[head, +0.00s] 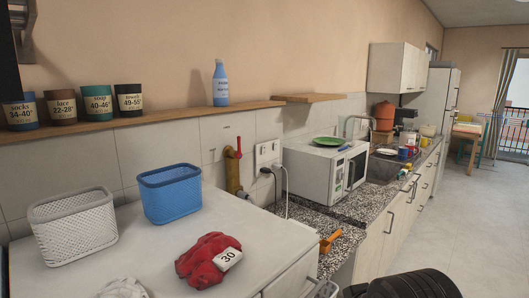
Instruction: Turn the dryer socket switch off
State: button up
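A white wall socket plate (267,152) is on the tiled wall, left of the microwave and right of a brass pipe. A dark plug sits at its lower part, and cables hang down from there. The switch on the plate is too small to make out, so I cannot tell its position. My gripper is not in view.
A brass pipe (232,172) with a red handle (239,146) stands left of the socket. A white microwave (325,171) stands right of it. A blue basket (170,194), a white basket (74,228) and red cloth (206,261) tagged 30 lie on the white top. A shelf (150,118) runs above.

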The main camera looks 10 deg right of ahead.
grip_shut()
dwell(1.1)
